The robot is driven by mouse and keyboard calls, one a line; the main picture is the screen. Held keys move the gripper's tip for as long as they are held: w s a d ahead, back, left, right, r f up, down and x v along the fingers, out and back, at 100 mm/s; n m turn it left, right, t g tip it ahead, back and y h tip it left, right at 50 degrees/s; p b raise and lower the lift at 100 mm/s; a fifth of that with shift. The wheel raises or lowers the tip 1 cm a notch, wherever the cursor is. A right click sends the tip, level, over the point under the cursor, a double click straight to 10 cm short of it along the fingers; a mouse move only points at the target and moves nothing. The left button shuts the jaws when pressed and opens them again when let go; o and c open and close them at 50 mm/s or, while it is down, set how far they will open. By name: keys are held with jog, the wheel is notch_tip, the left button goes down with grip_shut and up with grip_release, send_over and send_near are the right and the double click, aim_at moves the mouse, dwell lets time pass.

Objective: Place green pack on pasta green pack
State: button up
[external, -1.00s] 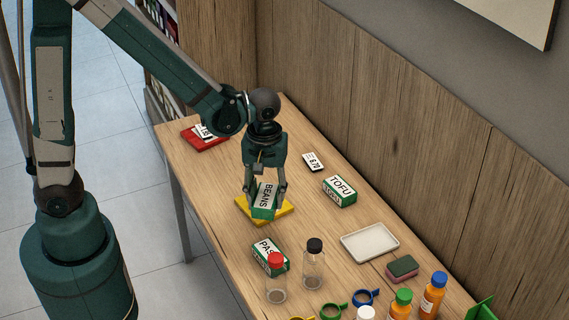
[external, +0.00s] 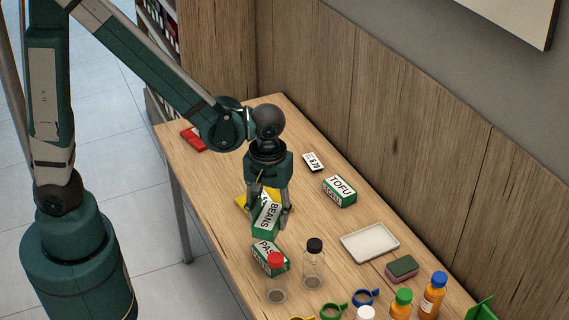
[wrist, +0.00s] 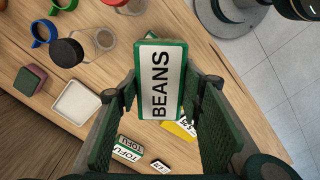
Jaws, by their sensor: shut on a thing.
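A green pack labelled BEANS (external: 267,214) is held between the fingers of my gripper (external: 268,208). In the wrist view the BEANS pack (wrist: 160,80) fills the space between the jaws, its white label facing the camera. The pasta green pack (external: 270,258), with PAS showing on its label, lies on the table just in front of the held pack, partly behind a red-capped jar. A green TOFU pack (external: 339,190) lies to the right; it also shows in the wrist view (wrist: 126,152).
Two clear jars, one red-capped (external: 276,277) and one black-capped (external: 313,264), stand close to the pasta pack. A white tray (external: 370,242), a sponge (external: 401,268) and bottles are to the right.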

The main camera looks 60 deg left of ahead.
jog(key=b, duration=0.1)
send_over(270, 252)
jog(key=shift+d+f, duration=0.1)
jog(key=shift+f, duration=2.85)
jog(key=shift+f+b, duration=0.6)
jog(key=shift+f, duration=1.45)
jog(key=shift+f, duration=0.15)
jog(key=o, duration=0.9)
jog(key=shift+o, duration=0.2)
jog(key=shift+r+p, duration=1.25)
jog(key=shift+r, duration=4.9)
